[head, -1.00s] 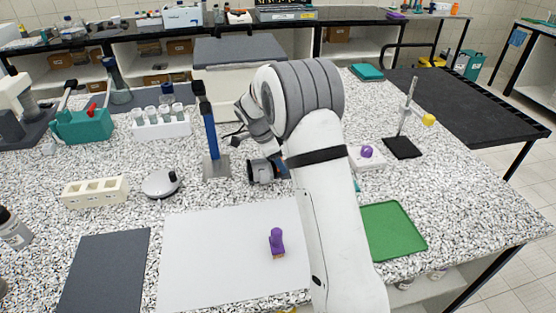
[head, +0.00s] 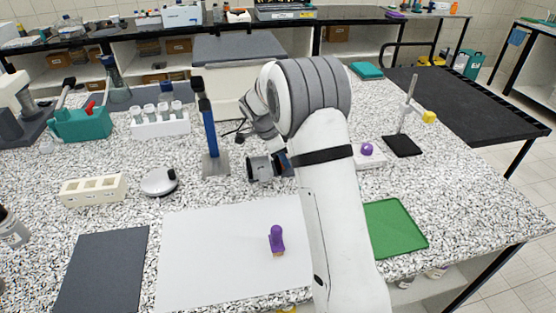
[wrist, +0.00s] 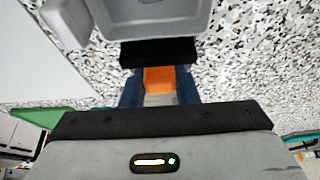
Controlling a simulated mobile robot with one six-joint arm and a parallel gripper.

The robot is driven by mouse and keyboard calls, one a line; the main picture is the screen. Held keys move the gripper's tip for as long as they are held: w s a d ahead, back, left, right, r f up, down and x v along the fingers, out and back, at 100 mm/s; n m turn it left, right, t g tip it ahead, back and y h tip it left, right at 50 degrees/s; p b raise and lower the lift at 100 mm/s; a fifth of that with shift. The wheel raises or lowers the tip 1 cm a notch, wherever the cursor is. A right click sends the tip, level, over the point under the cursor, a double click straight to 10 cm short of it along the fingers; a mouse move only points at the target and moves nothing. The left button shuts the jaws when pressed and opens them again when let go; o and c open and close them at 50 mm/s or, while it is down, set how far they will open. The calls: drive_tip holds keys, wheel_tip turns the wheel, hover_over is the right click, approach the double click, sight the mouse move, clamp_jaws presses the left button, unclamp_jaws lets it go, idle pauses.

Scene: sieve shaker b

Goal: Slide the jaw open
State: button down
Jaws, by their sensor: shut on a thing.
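A small dark grey device (head: 259,168) stands on the counter left of my forearm in the head view. A grey body with a recess (wrist: 175,22) fills the top of the wrist view, with a black block (wrist: 158,52) beside it. Below the block, my gripper (wrist: 159,88) is shut on an orange part (wrist: 158,80) between its blue fingers. The orange part appears to belong to the jaw; its join to the black block is unclear. In the head view my forearm hides most of my gripper and the device's right side.
A blue post on a metal base (head: 211,140) stands just left of the device. A white sheet (head: 215,270) with a purple-handled stamp (head: 276,239) lies in front. A green tray (head: 395,228) lies right of my forearm. A purple knob (head: 367,149) is behind it.

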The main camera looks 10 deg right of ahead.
drive_tip(key=shift+d+f, duration=0.15)
drive_tip(key=shift+d, duration=0.6)
drive_tip(key=shift+d+r, duration=0.1)
drive_tip(key=shift+r, duration=0.1)
drive_tip(key=c, duration=1.4)
unclamp_jaws()
drive_tip(key=shift+d, duration=0.15)
drive_tip(key=shift+o, duration=1.4)
drive_tip(key=b+v, duration=0.1)
drive_tip(key=v, duration=0.7)
drive_tip(key=shift+f, duration=0.1)
